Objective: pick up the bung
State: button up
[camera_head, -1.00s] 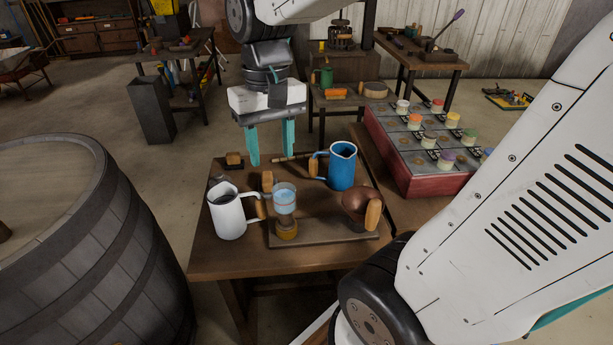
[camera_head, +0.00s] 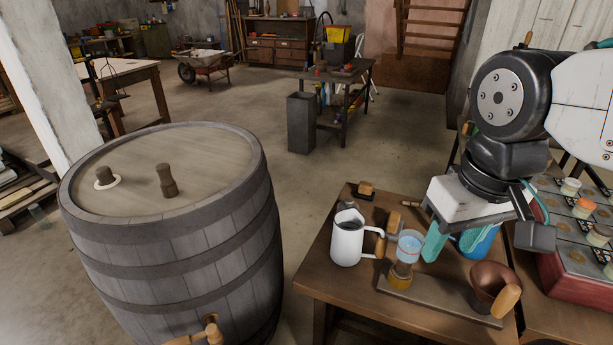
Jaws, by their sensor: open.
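A large grey wooden barrel (camera_head: 185,240) stands at the left. My gripper (camera_head: 452,245) has teal fingers and is open over the worktable, well to the right of the barrel. Its right finger is hard to separate from the blue jug (camera_head: 482,240) behind it. Nothing shows held between the fingers.
A wooden tap (camera_head: 208,332) sticks out of the barrel's front. Open floor lies behind the barrel.

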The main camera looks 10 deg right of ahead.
aim_at(105, 174)
jog(key=z, duration=0.1)
jog(key=k, duration=0.95)
jog(key=u, duration=1.75)
jog(key=i, duration=1.05)
jog(key=u, duration=0.75)
jog(key=i, duration=1.75)
jog(key=z, duration=0.75)
jog(key=i, duration=1)
jog(key=z, duration=1.45)
jog(key=i, duration=0.45)
jog(key=z, duration=0.35)
